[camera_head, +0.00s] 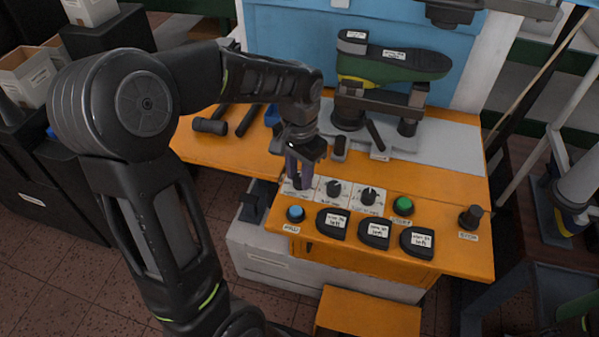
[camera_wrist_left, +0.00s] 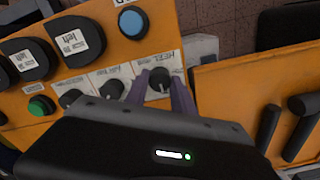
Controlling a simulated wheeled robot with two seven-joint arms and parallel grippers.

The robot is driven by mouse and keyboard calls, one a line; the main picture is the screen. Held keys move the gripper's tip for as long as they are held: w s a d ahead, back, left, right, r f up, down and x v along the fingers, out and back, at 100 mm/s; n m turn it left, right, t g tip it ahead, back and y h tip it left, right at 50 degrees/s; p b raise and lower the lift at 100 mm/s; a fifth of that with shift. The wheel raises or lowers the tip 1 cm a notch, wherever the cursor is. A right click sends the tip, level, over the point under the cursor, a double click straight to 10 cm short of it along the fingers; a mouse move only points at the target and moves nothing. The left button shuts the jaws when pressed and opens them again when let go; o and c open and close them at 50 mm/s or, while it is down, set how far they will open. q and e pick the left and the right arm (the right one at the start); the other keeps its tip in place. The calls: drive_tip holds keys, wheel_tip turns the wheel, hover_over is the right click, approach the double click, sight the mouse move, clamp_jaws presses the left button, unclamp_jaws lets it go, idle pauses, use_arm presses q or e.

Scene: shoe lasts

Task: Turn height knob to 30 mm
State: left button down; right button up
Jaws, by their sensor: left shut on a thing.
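Three black knobs on white label plates sit in a row on the orange panel (camera_head: 340,255). My left gripper (camera_head: 297,181) comes down on the leftmost knob, and its purple fingers mostly hide it in the head view. In the left wrist view that knob (camera_wrist_left: 159,79) sits between the two fingers, and the gripper is shut on it. The middle knob (camera_head: 333,188) and the right knob (camera_head: 369,195) are free. The plate lettering is too small or turned to read surely, so I cannot tell which knob is for height. My right gripper is out of view.
A blue button (camera_head: 295,213) lies close in front of my left gripper. A green button (camera_head: 403,205), a dark knob (camera_head: 471,217) and three black labelled pieces (camera_head: 375,234) are nearby. A green shoe last (camera_head: 390,66) stands clamped behind. Dark-handled tools (camera_head: 211,126) lie left.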

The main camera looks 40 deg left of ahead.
sight(299, 178)
use_arm(q)
drive_tip(key=shift+m, duration=0.3)
drive_tip(key=c, duration=1.1)
unclamp_jaws()
drive_tip(key=shift+o, duration=0.2)
wheel_tip(299, 178, up, 8)
drive_tip(key=shift+f, duration=0.1)
